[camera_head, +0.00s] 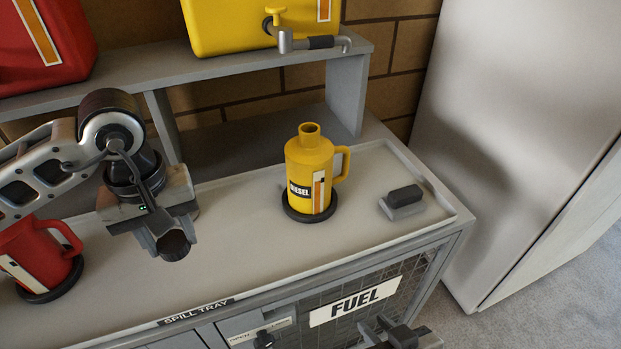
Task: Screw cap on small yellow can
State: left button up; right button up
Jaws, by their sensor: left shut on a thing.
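The small yellow can (309,172) stands upright on a round black base on the grey bench top. It has a DIESEL label, a handle on its right and an open, uncapped neck at the top. My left gripper (163,232) is to the left of the can, pointing down and apart from it. It is shut on a dark round cap (174,246), held above the bench and partly hidden by the fingers. My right gripper (398,336) shows only in part at the bottom edge, in front of the bench; its fingers are not clear.
A red can (37,256) stands at the left. A grey block with a dark top (403,200) lies right of the yellow can. A shelf (225,75) behind holds a large yellow container (235,25) with a tap and a red one (45,45). Bench space between gripper and can is clear.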

aim_at(309, 157)
jog(key=k, duration=0.5)
jog(key=z, duration=0.8)
jog(key=i, duration=0.8)
jog(key=u, duration=0.95)
